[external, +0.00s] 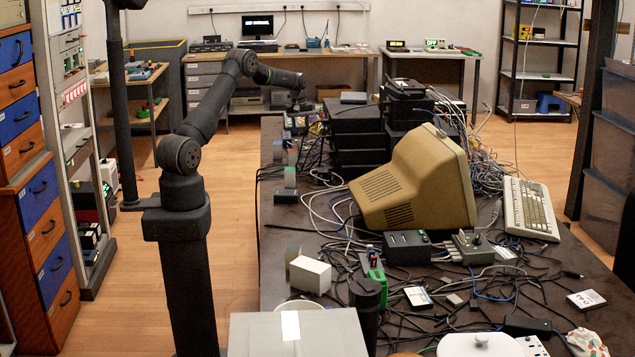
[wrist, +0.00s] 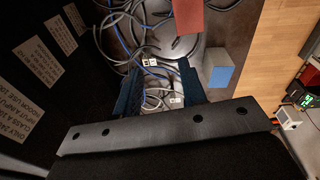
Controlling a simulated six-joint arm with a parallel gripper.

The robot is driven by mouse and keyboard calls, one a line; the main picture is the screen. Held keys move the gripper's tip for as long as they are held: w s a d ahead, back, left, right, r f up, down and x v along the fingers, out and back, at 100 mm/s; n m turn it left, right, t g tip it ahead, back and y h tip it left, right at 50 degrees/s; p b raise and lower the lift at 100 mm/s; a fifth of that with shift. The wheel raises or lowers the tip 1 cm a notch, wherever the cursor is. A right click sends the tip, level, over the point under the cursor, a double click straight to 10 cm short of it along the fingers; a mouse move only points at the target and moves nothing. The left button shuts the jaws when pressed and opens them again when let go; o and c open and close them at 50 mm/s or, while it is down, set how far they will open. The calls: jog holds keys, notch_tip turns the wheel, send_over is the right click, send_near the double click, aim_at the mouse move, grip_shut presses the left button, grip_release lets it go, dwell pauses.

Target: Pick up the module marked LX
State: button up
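My gripper (external: 299,106) is at the far end of the reaching arm, over the far left part of the dark table. In the wrist view my gripper (wrist: 160,70) has its two dark fingers apart, with nothing held between them. Below and between the fingers lie loose cables and small pale-tagged pieces, one near the fingertips (wrist: 149,63) and another lower (wrist: 176,100). I cannot read LX on any of them, so I cannot tell which is the module.
A red block (wrist: 188,17) and a blue-and-grey block (wrist: 220,76) stand near the right finger. A dark box with white labels (wrist: 32,62) rises at the left. Stacked black units (external: 358,118) and a beige monitor (external: 415,180) stand on the cable-strewn table.

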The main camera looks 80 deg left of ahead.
aim_at(309, 149)
jog(key=w+a+r+m+y, duration=0.1)
jog(key=w+a+r+y, duration=0.1)
jog(key=w+r, duration=0.2)
jog(key=shift+g, duration=0.4)
jog(key=x, duration=1.2)
jog(key=shift+s+d+f, duration=0.1)
jog(key=shift+d+f, duration=0.15)
jog(key=shift+d+x, duration=0.15)
jog(key=shift+x, duration=1.15)
jog(key=shift+d+x, duration=0.15)
jog(key=shift+x, duration=1.15)
grip_shut()
